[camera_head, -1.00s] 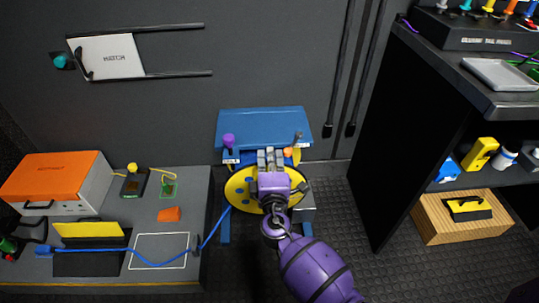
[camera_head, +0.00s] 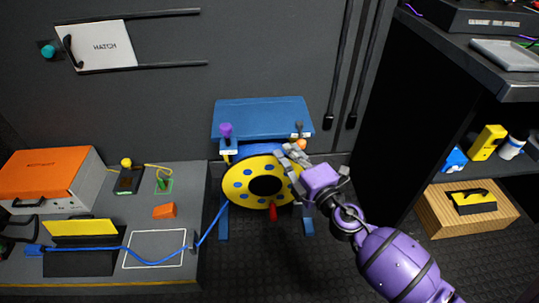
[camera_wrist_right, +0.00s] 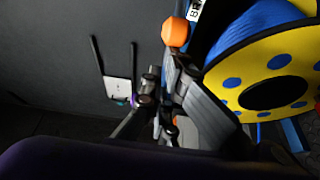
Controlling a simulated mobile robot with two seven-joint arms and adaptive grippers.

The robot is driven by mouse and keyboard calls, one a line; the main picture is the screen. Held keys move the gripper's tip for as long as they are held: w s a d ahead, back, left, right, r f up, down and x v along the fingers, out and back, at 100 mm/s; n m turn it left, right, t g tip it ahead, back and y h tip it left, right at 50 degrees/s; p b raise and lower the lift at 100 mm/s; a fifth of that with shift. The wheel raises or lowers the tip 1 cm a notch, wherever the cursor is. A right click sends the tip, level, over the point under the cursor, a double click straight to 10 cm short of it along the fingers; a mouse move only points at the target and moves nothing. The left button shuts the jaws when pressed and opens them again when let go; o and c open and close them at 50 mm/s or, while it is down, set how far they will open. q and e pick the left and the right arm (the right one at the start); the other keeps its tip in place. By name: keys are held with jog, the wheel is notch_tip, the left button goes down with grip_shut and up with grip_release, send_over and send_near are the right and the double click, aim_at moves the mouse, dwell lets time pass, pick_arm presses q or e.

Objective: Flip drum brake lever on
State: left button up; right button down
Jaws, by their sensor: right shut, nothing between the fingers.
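The cable drum (camera_head: 240,187) has a yellow flange with blue spots and stands under a blue top plate (camera_head: 262,117). A lever with an orange knob (camera_head: 299,141) is at the drum's upper right. In the right wrist view the orange knob (camera_wrist_right: 175,32) is beside a label starting with "B". My right gripper (camera_head: 289,152) is shut and empty at the drum's right edge, just below the orange knob; I cannot tell whether they touch. Its fingers (camera_wrist_right: 182,88) also show in the wrist view. My left gripper is not in view.
A purple knob (camera_head: 226,130) is at the stand's left and a dark-tipped post (camera_head: 299,126) at its right. A red handle (camera_head: 273,211) is on the drum's front. A blue cable (camera_head: 207,229) runs to the left bench (camera_head: 190,210). Black shelving (camera_head: 410,130) stands right.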

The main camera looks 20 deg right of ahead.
aim_at(302, 145)
jog(key=s+d+n+y+b, duration=0.1)
jog(key=d, duration=0.1)
jog(key=s+d+n+y+b, duration=0.1)
jog(key=y, duration=0.1)
jog(key=s+d+g+y, duration=0.1)
jog(key=d, duration=0.1)
jog(key=shift+d+n+y+b, duration=0.35)
jog(key=shift+n+y+b, duration=0.05)
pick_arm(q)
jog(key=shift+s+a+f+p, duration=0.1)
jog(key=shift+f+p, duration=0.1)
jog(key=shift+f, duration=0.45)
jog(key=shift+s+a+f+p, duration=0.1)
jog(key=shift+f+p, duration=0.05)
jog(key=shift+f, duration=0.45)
pick_arm(e)
jog(key=d, duration=0.3)
jog(key=shift+s, duration=0.15)
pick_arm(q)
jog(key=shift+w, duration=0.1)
pick_arm(e)
jog(key=shift+d, duration=0.1)
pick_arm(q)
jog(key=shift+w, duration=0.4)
